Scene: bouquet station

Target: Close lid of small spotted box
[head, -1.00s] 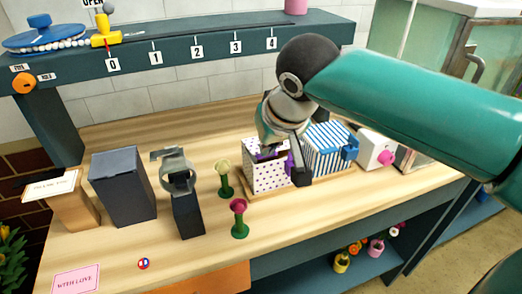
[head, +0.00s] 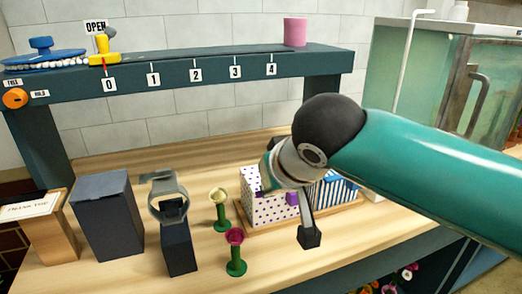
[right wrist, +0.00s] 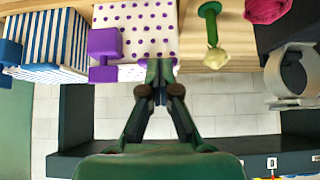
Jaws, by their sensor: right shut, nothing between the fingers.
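The small spotted box (head: 256,212) is white with purple dots and stands mid-bench in the head view. A purple fitting (head: 292,198) is on its right side. In the right wrist view the spotted box (right wrist: 140,22) shows two purple blocks at its left edge, one on each side of a seam. My right gripper (right wrist: 158,72) is shut and empty, with its tips at the box's edge in that view; contact cannot be told. In the head view my wrist covers part of the box top, so the lid's position is unclear. My left gripper is not in view.
A blue-striped box (head: 335,190) stands close on the right. A pale flower (head: 219,196) and a magenta flower (head: 235,236) stand in green holders on the left. Beyond them are a grey ring on a dark stand (head: 177,245) and a dark box (head: 103,218). The numbered shelf (head: 215,68) is behind.

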